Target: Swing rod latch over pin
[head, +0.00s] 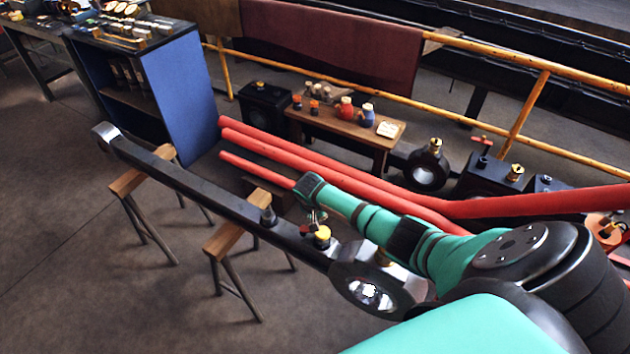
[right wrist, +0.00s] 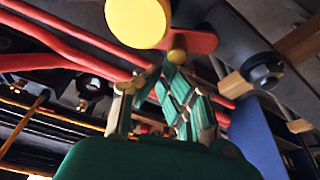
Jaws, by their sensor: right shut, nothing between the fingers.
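A long dark rod (head: 200,190) lies across wooden trestles, with its large end and shiny bore at the lower right. A red latch (head: 305,230) with a yellow round part (head: 322,234) is on the rod near that end. The red latch (right wrist: 200,42) and yellow disc (right wrist: 138,22) also show in the right wrist view. A dark upright stud (head: 268,214), perhaps the pin, stands on the rod left of the latch. My right gripper (head: 315,216) is shut and empty, close by the latch; contact cannot be told. My left gripper is out of view.
Red pipes (head: 300,155) run behind my right arm. A yellow railing (head: 400,97) crosses the back. A blue cabinet (head: 180,95) stands at the back left, and a small wooden table (head: 350,133) holds jars. Open floor (head: 80,260) lies at the left.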

